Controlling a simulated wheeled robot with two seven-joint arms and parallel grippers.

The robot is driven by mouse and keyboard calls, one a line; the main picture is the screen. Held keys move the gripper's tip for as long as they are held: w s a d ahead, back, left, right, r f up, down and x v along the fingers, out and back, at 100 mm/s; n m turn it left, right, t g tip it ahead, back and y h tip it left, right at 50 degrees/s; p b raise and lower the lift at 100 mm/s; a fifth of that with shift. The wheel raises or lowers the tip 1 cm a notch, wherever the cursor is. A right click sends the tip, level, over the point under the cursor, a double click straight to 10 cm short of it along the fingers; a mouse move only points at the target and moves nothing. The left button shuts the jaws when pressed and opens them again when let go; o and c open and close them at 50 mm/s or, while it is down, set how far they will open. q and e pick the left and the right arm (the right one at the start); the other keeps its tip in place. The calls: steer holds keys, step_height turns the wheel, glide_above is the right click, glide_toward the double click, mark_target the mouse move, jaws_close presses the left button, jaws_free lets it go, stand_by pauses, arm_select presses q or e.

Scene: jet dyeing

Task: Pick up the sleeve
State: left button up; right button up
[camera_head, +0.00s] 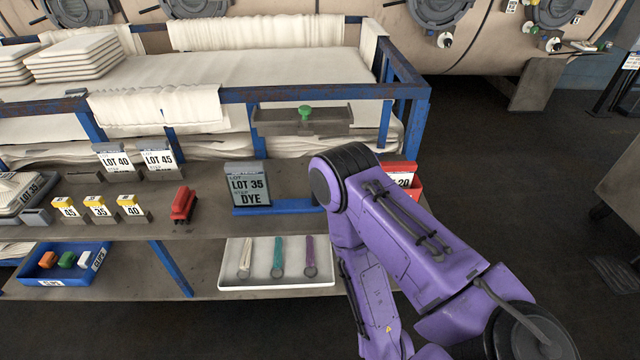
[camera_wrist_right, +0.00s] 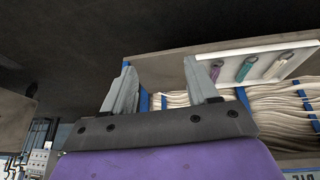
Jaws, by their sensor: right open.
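My left gripper is not in view.
A white tray (camera_head: 276,282) with three coloured strips lies on the lower shelf. A red clip-like object (camera_head: 183,205), yellow-topped tags (camera_head: 99,207) and a blue bin (camera_head: 64,279) are to the left. A red box (camera_head: 411,171) is beside my arm.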

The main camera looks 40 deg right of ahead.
steer(key=w+d+r+m+p, duration=0.1)
steer(key=w+r+m, duration=0.1)
steer(key=w+r, duration=0.4)
steer(key=w+d+r+m+t+h+p, duration=0.1)
steer(key=w+r, duration=0.5)
steer(key=w, duration=0.7)
steer(key=w+d+r+m+t+h, duration=0.1)
steer(key=w+r+m, duration=0.2)
steer(key=w+r, duration=0.3)
steer(key=shift+w+m+p, duration=0.3)
steer(key=shift+w+p, duration=0.1)
steer(key=shift+w, duration=1.5)
steer(key=w+d+r+n+g+y, duration=0.25)
steer(key=w+r+n, duration=0.25)
steer(key=r, duration=0.3)
steer(key=shift+t, duration=0.25)
steer(key=p+x, duration=0.2)
steer(key=x, duration=0.8)
steer(key=shift+w+d+f, duration=0.1)
steer(key=shift+w, duration=0.15)
steer(key=c, duration=1.1)
